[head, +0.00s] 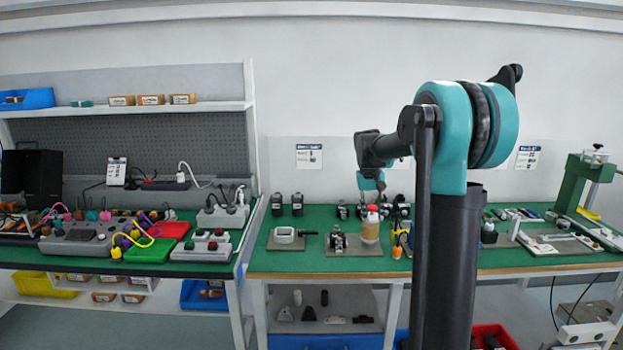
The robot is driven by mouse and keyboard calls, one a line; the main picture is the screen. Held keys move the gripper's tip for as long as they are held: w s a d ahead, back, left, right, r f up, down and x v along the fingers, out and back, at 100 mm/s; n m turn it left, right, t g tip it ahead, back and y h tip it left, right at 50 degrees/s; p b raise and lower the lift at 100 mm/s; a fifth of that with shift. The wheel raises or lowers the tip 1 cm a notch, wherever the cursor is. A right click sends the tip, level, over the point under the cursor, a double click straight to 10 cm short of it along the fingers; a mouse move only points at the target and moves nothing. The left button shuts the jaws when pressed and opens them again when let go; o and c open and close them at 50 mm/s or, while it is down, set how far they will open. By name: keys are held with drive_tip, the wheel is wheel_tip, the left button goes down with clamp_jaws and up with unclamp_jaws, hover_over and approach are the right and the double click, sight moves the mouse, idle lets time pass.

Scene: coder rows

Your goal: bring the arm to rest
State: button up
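My arm rises in front of the workbench in the head view, with a black column and a teal and black joint at the top. Its forearm reaches away over the green bench top (300,262). My gripper (372,187) hangs at the far end of the arm, above the back part of the bench. It is small and partly seen, and its fingers are too unclear to tell open from shut. A bottle with an orange-red cap (371,226) stands on the bench below and close to it in the picture.
A green press (583,185) stands at the right end. The left bench holds power strips, cables, a red tray (168,230) and a green tray (150,250). A shelf (125,108) hangs above it.

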drive_tip(key=s+f+t, duration=0.1)
drive_tip(key=s+f, duration=0.4)
drive_tip(key=s, duration=0.5)
drive_tip(key=s+a+f+t+y, duration=0.1)
drive_tip(key=s+f, duration=0.5)
drive_tip(key=s, duration=0.5)
drive_tip(key=s+f+t, duration=0.1)
drive_tip(key=s+f, duration=0.4)
drive_tip(key=s, duration=0.6)
drive_tip(key=shift+a+f+y, duration=0.15)
drive_tip(key=shift+f+y, duration=0.1)
drive_tip(key=shift+y, duration=0.15)
